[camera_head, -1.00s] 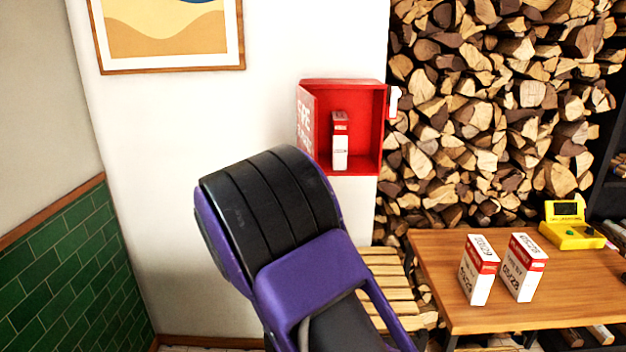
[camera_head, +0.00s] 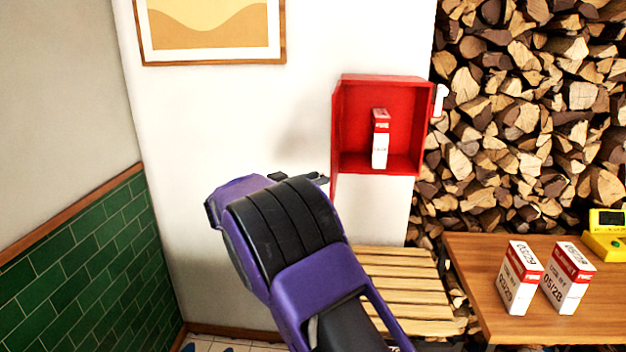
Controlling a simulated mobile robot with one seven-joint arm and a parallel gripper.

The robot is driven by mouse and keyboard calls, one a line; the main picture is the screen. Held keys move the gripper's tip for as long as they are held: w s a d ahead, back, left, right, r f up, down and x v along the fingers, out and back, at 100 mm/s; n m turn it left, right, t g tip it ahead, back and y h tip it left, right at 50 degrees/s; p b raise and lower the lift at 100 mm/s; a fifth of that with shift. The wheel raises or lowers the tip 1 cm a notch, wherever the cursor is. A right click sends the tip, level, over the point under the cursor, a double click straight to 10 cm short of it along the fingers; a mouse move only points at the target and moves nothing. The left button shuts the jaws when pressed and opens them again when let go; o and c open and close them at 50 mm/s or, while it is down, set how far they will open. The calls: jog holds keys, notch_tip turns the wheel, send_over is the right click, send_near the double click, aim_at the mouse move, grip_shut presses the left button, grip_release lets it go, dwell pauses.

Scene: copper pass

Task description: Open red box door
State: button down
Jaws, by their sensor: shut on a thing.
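The red box (camera_head: 387,85) is fixed to the white wall, its front open so its inside shows. Its red door (camera_head: 335,150) stands out at the left side, seen nearly edge-on. A white and red carton (camera_head: 380,140) stands upright inside the box. My purple and black arm rises from the bottom. My gripper (camera_head: 318,180) shows only in part above the arm, at the door's lower part; it is shut on the door, though the contact itself is mostly hidden.
A slatted bench (camera_head: 400,285) stands below the box. To its right, a wooden table (camera_head: 480,265) holds two cartons (camera_head: 520,277) (camera_head: 568,278) and a yellow device (camera_head: 606,240). Stacked firewood (camera_head: 530,110) fills the right. A framed picture (camera_head: 212,62) hangs upper left.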

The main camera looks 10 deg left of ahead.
jog(key=shift+w+d+r, duration=0.35)
jog(key=shift+w+r, duration=0.15)
jog(key=shift+w, duration=0.05)
jog(key=c, duration=1)
grip_release()
jog(key=shift+o, duration=1.2)
jog(key=shift+w+f, duration=0.25)
jog(key=shift+w, duration=0.1)
jog(key=shift+o, duration=0.8)
jog(key=shift+w+d, duration=0.1)
jog(key=shift+d, duration=0.05)
jog(key=shift+a, duration=0.25)
jog(key=v, duration=1.7)
jog(key=shift+s+f, duration=0.25)
jog(key=shift+s, duration=0.2)
jog(key=shift+a, duration=0.1)
